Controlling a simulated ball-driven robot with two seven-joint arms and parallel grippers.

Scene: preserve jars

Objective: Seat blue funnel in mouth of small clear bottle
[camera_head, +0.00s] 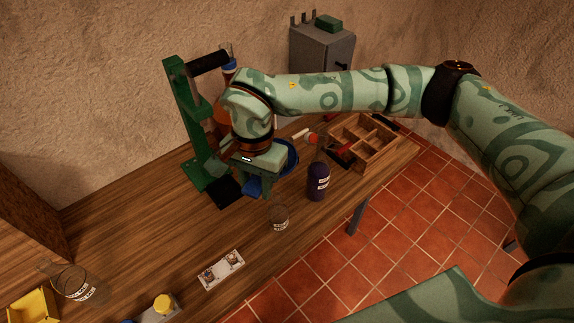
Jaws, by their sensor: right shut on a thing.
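My right gripper (254,187) reaches in from the right and is shut on a blue object (252,186), taken to be the blue funnel. Only a small part of it shows below the fingers, and its spout cannot be made out. A small clear vessel (279,217) with a pale label stands upright on the bench, below and right of the gripper, apart from it. It looks like the small clear bottle, but its mouth is hard to make out. My left gripper is not in view.
A green press (180,115) stands just left of the gripper. A dark blue bottle (318,182), a wooden divided box (377,152) and a dark blue round dish (291,158) are nearby.

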